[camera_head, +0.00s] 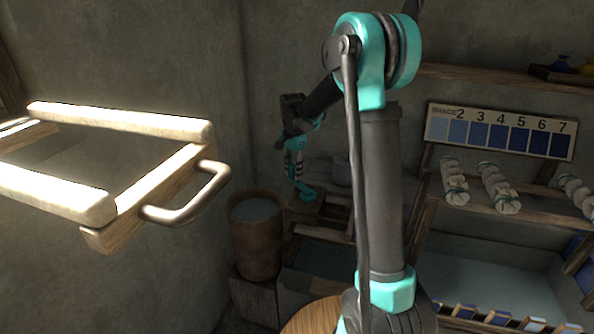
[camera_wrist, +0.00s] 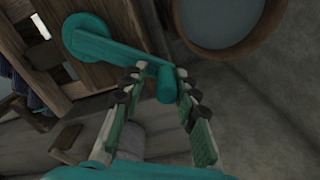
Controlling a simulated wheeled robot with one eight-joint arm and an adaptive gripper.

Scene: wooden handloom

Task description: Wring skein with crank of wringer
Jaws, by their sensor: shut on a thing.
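The teal crank (camera_wrist: 118,52) has a round hub (camera_wrist: 88,36) on a dark wooden plank structure, and its arm runs right to a short handle (camera_wrist: 167,84). My gripper (camera_wrist: 160,78) has its two padded fingers on either side of that handle, closed on it. In the head view my gripper (camera_head: 297,168) reaches down at the crank (camera_head: 308,192), small and partly hidden among its own links. The wringer's wooden body (camera_head: 302,207) shows only in part. I cannot make out a skein on the wringer.
A round wooden tub (camera_head: 257,240) with liquid stands left of the crank. A wooden frame with a metal handle (camera_head: 188,200) is near at left. Shelves at right hold tied bundles (camera_head: 498,188) and a numbered shade chart (camera_head: 500,133). A wide basin (camera_head: 490,275) lies below.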

